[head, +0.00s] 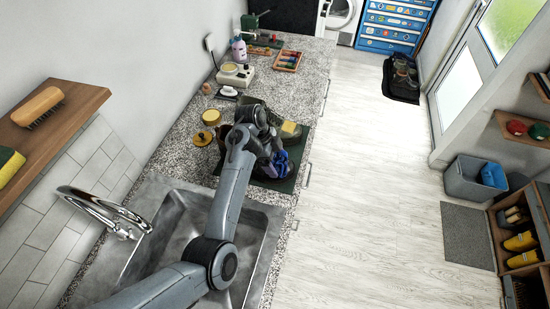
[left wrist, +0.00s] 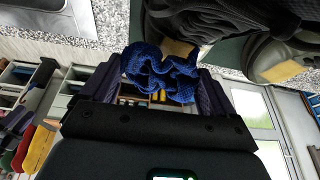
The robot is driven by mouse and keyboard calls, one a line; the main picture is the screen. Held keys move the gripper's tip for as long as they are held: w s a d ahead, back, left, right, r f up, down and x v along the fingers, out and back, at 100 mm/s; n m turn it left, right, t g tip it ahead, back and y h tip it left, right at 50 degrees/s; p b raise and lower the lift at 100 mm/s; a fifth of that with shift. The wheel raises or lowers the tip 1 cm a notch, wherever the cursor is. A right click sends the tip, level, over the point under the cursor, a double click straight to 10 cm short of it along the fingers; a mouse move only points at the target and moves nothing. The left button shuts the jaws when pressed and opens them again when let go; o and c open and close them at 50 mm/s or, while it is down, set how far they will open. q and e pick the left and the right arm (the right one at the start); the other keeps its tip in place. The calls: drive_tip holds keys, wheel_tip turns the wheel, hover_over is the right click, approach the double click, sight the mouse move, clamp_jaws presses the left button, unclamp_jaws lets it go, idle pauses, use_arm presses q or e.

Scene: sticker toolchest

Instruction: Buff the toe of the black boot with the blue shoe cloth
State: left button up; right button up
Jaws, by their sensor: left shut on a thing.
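My left gripper (head: 272,158) is shut on the blue shoe cloth (head: 281,163), over the green mat on the counter. In the left wrist view the crumpled cloth (left wrist: 160,76) bunches out between the two fingers (left wrist: 158,92). Dark footwear (head: 291,134) with a tan-yellow patch stands on the mat just beyond the gripper, partly hidden by my arm. In the left wrist view a black boot (left wrist: 200,20) lies close to the cloth; I cannot tell whether they touch. A greyer shoe (left wrist: 288,48) is beside it. My right gripper is not in view.
The green mat (head: 274,186) lies on the speckled counter. A sink (head: 165,232) with a faucet (head: 103,209) is nearer me. Yellow round tins (head: 203,138), a white scale-like device (head: 235,75) and a brush tray (head: 288,61) stand on the counter.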

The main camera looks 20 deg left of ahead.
sight(278, 153)
use_arm(q)
drive_tip(key=shift+f, duration=0.55)
drive_tip(key=shift+w, duration=0.1)
drive_tip(key=shift+w+a+f+b, duration=0.1)
drive_tip(key=shift+w+b, duration=0.1)
drive_tip(key=shift+b, duration=0.2)
drive_tip(key=shift+w+b, duration=0.7)
drive_tip(key=shift+w, duration=0.35)
drive_tip(key=shift+w+b, duration=0.6)
drive_tip(key=shift+b, duration=0.15)
drive_tip(key=shift+w+a+b, duration=0.15)
drive_tip(key=shift+w+b, duration=0.4)
drive_tip(key=shift+w, duration=0.05)
drive_tip(key=s+p, duration=0.1)
drive_tip(key=p, duration=0.1)
drive_tip(key=shift+r+p, duration=0.2)
drive_tip(key=shift+p, duration=0.1)
drive_tip(key=shift+s+p, duration=0.7)
drive_tip(key=shift+p, duration=0.2)
